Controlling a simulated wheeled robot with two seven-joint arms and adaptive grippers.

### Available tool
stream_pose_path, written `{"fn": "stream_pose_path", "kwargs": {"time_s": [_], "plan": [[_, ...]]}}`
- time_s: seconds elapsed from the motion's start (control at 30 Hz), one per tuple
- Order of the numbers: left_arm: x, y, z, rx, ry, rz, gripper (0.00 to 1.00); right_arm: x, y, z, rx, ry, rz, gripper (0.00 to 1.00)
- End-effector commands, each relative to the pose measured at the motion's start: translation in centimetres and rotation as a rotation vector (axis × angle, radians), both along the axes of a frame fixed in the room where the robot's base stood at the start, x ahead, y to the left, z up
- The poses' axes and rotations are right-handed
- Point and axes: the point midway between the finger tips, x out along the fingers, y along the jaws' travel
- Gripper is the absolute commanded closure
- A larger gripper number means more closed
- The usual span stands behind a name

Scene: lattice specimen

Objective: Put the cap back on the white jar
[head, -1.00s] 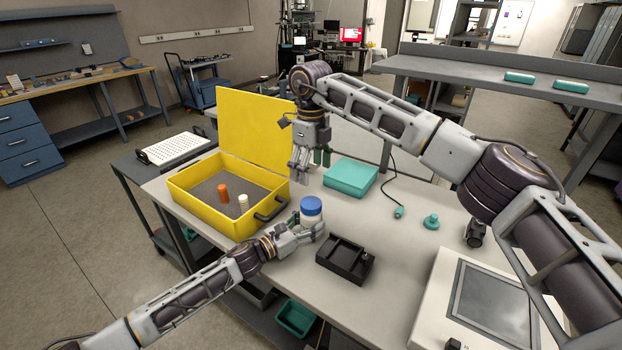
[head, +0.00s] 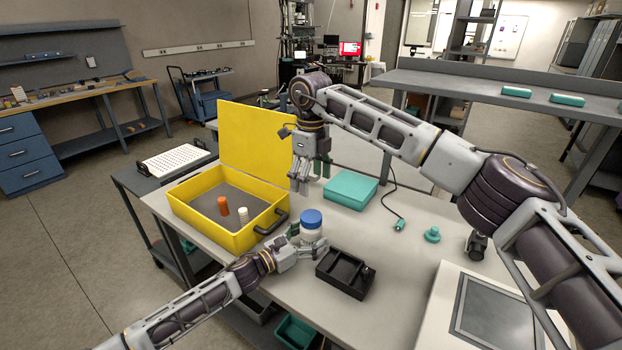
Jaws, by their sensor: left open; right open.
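The white jar (head: 311,235) stands upright on the table near its front edge, right of the yellow case. The blue cap (head: 312,218) sits on top of the jar and looks level; whether it is threaded down cannot be told. My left gripper (head: 308,245) is open at the lower part of the jar, fingers beside it; whether they touch it cannot be told. My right gripper (head: 310,180) is open and empty, pointing down behind the jar, between the yellow case and the teal box.
The open yellow case (head: 190,217) holds an orange bottle (head: 223,206) and a smaller white bottle (head: 243,214). A black tray (head: 328,275) lies right of the jar. The teal box (head: 350,188) is behind. A teal knobbed piece (head: 432,235) and a screen device (head: 447,290) are at right.

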Motion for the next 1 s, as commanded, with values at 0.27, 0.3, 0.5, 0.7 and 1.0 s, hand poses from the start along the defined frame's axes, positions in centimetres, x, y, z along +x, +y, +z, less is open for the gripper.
{"fn": "stream_pose_path", "kwargs": {"time_s": [0.27, 0.3, 0.5, 0.7, 1.0], "plan": [[-0.6, 0.9, 0.0, 0.0, 0.0, 0.001, 0.18, 0.0, 0.0, 0.0, 0.0, 0.0, 0.0, 0.21], [-0.8, 1.1, -0.1, -0.001, 0.001, 0.001, 0.18, 0.0, 0.0, 0.0, 0.0, 0.0, 0.0, 0.21], [-2.1, 2.6, -0.1, 0.002, 0.001, 0.0, 0.18, 0.0, 0.0, 0.0, 0.0, 0.0, 0.0, 0.21], [-3.3, 4.1, -0.1, 0.0, 0.001, 0.001, 0.18, 0.0, 0.0, 0.0, 0.0, 0.0, 0.0, 0.21], [-5.0, 6.2, -0.1, 0.0, 0.002, 0.001, 0.18, 0.0, 0.0, 0.0, 0.0, 0.0, 0.0, 0.21]]}}
